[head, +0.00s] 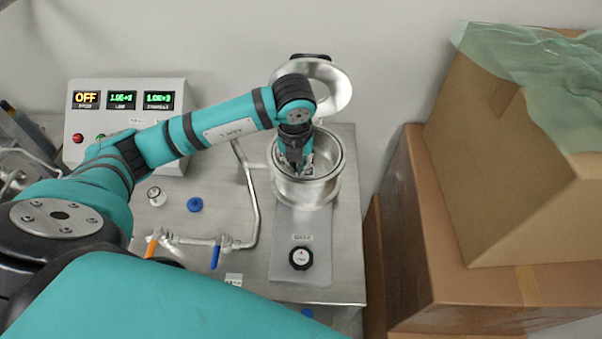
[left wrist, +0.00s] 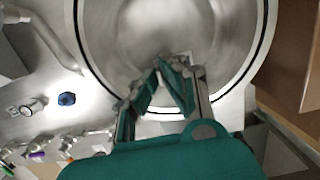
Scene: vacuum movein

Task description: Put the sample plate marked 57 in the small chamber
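The small chamber (head: 333,186) is a round, open-topped metal vessel on the steel bench, with its lid (head: 335,88) tipped up behind it. My left gripper (head: 298,168) points down into the chamber mouth. In the left wrist view, the fingertips of my left gripper (left wrist: 178,68) lie over the chamber's inside (left wrist: 125,50), near the rim, with a small gap between them. A small pale patch shows at the tips; I cannot tell whether it is the sample plate or whether it is gripped. No number 57 is readable. My right gripper is not in view.
A control box (head: 125,115) with an OFF display stands at the back left. Pipes, an orange valve handle (head: 152,246), a blue handle (head: 215,256) and a black knob (head: 301,258) are on the bench. Cardboard boxes (head: 480,250) stand close on the right.

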